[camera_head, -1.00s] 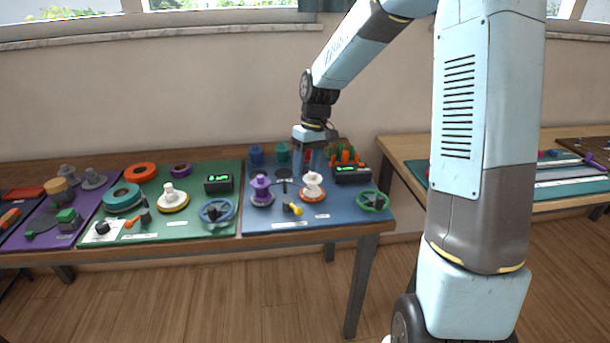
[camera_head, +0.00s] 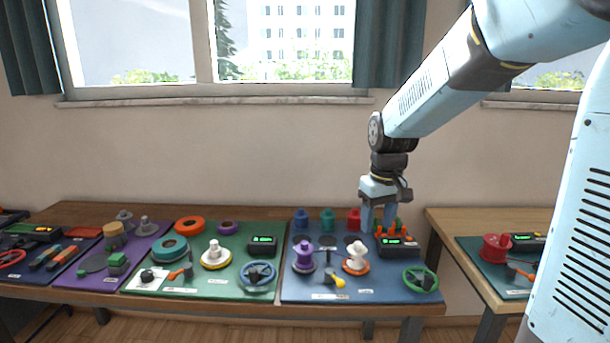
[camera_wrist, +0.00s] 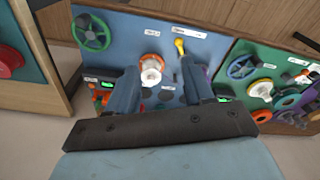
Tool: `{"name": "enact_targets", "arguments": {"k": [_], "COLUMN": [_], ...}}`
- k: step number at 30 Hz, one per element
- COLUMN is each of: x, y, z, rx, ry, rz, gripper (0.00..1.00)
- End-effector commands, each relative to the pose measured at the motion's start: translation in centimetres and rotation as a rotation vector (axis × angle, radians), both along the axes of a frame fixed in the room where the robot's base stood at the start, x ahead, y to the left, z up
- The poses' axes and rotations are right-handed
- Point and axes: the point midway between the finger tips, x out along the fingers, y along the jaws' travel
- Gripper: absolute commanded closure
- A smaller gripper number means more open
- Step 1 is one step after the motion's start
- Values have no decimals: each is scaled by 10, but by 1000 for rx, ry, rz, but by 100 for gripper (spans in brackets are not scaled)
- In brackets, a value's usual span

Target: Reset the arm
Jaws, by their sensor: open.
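My gripper (camera_head: 377,222) hangs from the arm over the back right part of the blue board (camera_head: 310,293), with its fingers pointing down. It is open, with two blue fingers (camera_wrist: 160,85) apart in the wrist view and nothing held between them. In the wrist view the white spool with its orange base (camera_wrist: 151,68) shows beyond the gap between the fingers. In the head view the white spool (camera_head: 355,255) stands upright on the board, in front of the gripper and apart from it. The arm partly hides the back of the board.
On the blue board are a purple spool (camera_head: 304,260), a green handwheel (camera_head: 420,280), a yellow-tipped lever (camera_head: 337,281), a black display box (camera_head: 398,246) and colored cylinders (camera_head: 328,220). A green board (camera_head: 200,288) lies left. A gap separates another table (camera_head: 455,222) at right.

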Motion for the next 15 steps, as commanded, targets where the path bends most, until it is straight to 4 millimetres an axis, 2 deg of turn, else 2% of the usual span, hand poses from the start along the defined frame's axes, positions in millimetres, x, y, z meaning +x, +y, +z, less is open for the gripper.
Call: {"name": "enact_targets", "arguments": {"k": [1,6,15], "x": [-10,-43,-105], "y": [-3,-15,-35], "z": [10,35,69], "rx": [-9,-26,-19], "ry": [-24,-91,-213], "rz": [-14,-76,-188], "gripper": [49,49,49]}}
